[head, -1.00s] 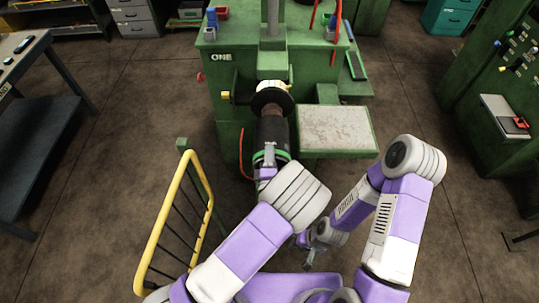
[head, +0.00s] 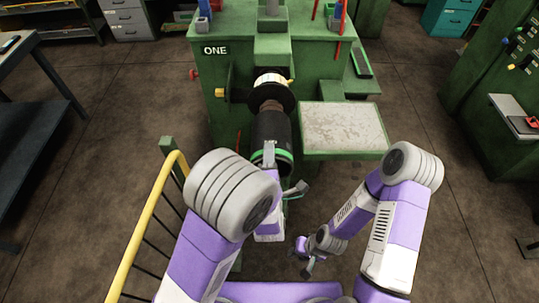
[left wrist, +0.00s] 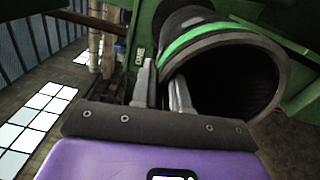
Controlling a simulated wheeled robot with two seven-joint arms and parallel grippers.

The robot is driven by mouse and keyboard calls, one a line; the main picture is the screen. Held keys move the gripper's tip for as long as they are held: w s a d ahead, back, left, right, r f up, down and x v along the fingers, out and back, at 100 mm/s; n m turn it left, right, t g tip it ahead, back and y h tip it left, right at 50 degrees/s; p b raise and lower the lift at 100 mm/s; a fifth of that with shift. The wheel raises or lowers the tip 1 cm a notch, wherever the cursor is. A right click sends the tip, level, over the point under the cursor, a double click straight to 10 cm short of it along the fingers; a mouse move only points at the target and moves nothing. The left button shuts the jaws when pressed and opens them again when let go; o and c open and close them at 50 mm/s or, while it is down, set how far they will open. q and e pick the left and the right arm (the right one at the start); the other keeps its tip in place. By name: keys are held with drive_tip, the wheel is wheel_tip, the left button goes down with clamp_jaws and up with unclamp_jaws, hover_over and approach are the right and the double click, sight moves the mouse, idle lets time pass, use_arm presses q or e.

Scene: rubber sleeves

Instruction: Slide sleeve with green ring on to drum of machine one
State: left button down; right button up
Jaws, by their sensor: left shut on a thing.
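The black sleeve (head: 272,130) with a green ring near its close end lies in line with the drum (head: 268,104) of the green machine labelled ONE (head: 215,50). Brown drum surface shows between the sleeve's far end and the dark flange (head: 271,92); I cannot tell how much drum is inside the sleeve. In the left wrist view, the sleeve (left wrist: 187,22) shows its open, dark mouth. My left gripper (head: 269,155) is shut on the rim at this end, its fingers (left wrist: 163,90) at the wall. My right gripper (head: 306,262) hangs low, away from the sleeve; its jaws are too small to judge.
A yellow railing (head: 143,225) stands close to my left arm. A grey-topped shelf (head: 343,127) juts from the machine, right of the sleeve. A dark table (head: 35,130) is at the left, a green cabinet (head: 490,80) at the right. Floor between is clear.

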sight(270, 131)
use_arm(q)
drive_tip(key=shift+w+r, duration=0.15)
drive_tip(key=shift+w, duration=4.2)
drive_tip(key=shift+f, duration=0.2)
drive_tip(key=shift+w+f+b, duration=0.1)
drive_tip(key=shift+f+b, duration=0.2)
drive_tip(key=shift+f, duration=0.05)
drive_tip(key=c, duration=1)
unclamp_jaws()
drive_tip(key=shift+c, duration=0.2)
drive_tip(key=shift+f, duration=0.15)
drive_tip(key=shift+c, duration=0.2)
